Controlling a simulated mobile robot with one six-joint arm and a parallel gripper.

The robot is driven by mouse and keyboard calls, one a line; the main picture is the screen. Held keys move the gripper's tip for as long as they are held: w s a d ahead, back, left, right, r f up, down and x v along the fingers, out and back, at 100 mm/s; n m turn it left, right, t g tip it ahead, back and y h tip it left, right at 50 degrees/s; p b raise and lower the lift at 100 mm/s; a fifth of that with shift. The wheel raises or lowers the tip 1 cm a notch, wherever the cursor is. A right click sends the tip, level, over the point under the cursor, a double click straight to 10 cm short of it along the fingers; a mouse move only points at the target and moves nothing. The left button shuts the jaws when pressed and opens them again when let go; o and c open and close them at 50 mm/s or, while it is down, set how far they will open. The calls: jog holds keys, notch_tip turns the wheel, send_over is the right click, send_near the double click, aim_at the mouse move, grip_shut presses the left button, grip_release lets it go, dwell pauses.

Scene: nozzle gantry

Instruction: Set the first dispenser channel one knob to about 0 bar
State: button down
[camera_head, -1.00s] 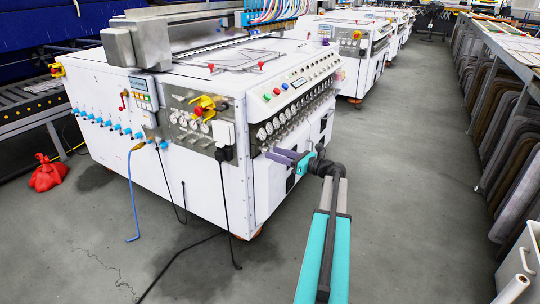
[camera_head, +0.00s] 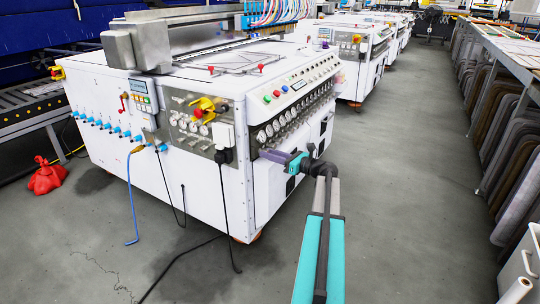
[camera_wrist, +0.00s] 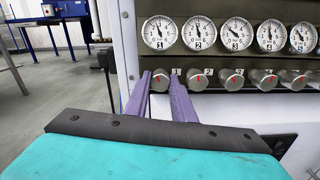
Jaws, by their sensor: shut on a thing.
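The dispenser (camera_head: 180,150) is the near white machine with a row of pressure gauges and knobs on its right face. In the wrist view, the gauge marked 1 (camera_wrist: 160,33) is at the left end of the row; its needle points roughly upward, but the reading is too small to be sure. The channel one knob (camera_wrist: 160,79), metallic with a red mark, is below it. My gripper (camera_wrist: 160,82) has its two purple fingers on either side of this knob, shut on it. In the head view my gripper (camera_head: 272,155) is at the panel's near end and the knob is hidden.
More knobs (camera_wrist: 231,77) and gauges (camera_wrist: 235,34) continue closely to the right. A black cable and plug (camera_head: 223,155) hang at the machine's near corner. The aisle floor (camera_head: 400,190) to the right is clear. A rack of grey and brown panels (camera_head: 490,120) lines its far side.

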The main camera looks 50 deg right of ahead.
jog(key=shift+n+p, duration=0.3)
jog(key=shift+n, duration=0.2)
jog(key=shift+d+n+b, duration=0.1)
jog(key=shift+n+b, duration=2.6)
jog(key=shift+n, duration=8.2)
jog(key=c, duration=1.5)
grip_release()
